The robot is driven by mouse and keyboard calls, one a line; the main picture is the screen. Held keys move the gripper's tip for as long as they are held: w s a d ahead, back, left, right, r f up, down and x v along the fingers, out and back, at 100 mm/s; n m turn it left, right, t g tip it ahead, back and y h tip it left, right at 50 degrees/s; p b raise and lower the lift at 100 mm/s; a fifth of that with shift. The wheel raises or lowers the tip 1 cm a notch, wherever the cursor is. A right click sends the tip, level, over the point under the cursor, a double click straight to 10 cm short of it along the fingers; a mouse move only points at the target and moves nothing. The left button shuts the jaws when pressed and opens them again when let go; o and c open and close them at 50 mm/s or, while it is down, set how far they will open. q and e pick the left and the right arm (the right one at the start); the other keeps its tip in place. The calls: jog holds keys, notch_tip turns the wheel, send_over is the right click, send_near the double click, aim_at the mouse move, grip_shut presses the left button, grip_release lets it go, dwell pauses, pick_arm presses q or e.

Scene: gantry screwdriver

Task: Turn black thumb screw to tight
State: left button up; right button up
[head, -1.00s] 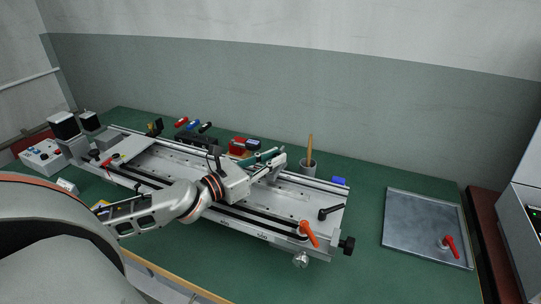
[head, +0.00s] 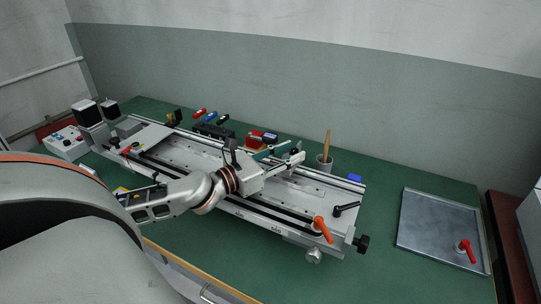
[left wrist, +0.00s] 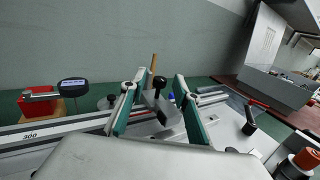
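A black thumb screw (left wrist: 159,82) stands on a grey metal block (left wrist: 160,106) in the left wrist view. My left gripper (left wrist: 156,82) is open, with one teal finger on each side of the screw and block. I see no clear contact between the fingers and the screw. In the head view my left gripper (head: 281,153) is over the right half of the long metal gantry rail (head: 340,190). The screw is small and hard to make out there. My right gripper is not in view.
An orange lever (head: 322,229), a black lever (head: 346,208) and a black knob (head: 361,243) are at the rail's right end. A cup with a wooden stick (head: 325,158) stands behind it. A metal tray (head: 435,225) lies right; green table is clear between.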

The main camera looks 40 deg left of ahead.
pick_arm(q)
jog(key=shift+v, duration=5.75)
jog(key=shift+s+f, duration=0.1)
